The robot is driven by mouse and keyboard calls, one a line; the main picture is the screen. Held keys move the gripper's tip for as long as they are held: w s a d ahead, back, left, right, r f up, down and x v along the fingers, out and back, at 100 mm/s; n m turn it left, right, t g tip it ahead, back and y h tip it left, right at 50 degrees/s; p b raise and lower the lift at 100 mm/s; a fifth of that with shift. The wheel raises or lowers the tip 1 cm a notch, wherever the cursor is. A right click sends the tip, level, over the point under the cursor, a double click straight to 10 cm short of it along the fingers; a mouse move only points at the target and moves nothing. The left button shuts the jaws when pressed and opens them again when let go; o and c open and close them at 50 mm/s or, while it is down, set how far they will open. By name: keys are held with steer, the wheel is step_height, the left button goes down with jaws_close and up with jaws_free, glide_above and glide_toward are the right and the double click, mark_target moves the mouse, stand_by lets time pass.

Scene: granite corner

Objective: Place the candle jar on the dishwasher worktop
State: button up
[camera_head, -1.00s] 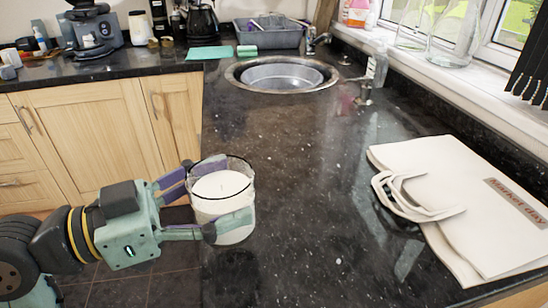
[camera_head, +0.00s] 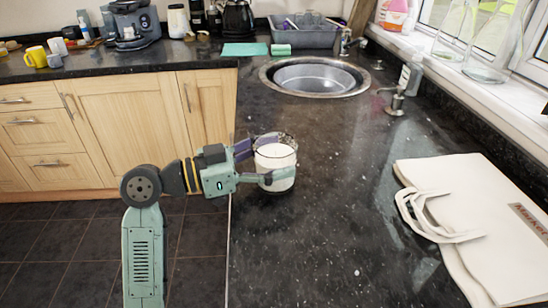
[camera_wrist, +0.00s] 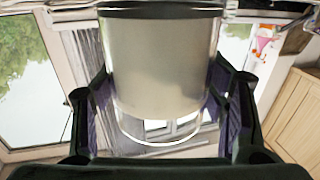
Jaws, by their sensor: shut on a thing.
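The candle jar (camera_head: 275,163) is a clear glass with white wax inside. It is upright at the left edge of the black speckled worktop (camera_head: 310,235). My gripper (camera_head: 268,164) reaches in from the left and is shut around the jar's sides. In the wrist view the jar (camera_wrist: 160,65) fills the middle, between the two dark fingers of my gripper (camera_wrist: 165,105). Whether the jar's base touches the worktop or hangs just above it, I cannot tell. No dishwasher front is clearly visible.
A round sink (camera_head: 314,77) is set in the worktop behind the jar. A cream bag (camera_head: 475,215) lies flat at the right. A soap dispenser (camera_head: 397,100) stands by the sink. A grey basin (camera_head: 305,36) and a kettle (camera_head: 237,18) are at the back. The middle worktop is clear.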

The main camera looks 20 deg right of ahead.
steer(key=shift+f, duration=0.55)
steer(key=shift+f, duration=0.2)
steer(key=o, duration=1.5)
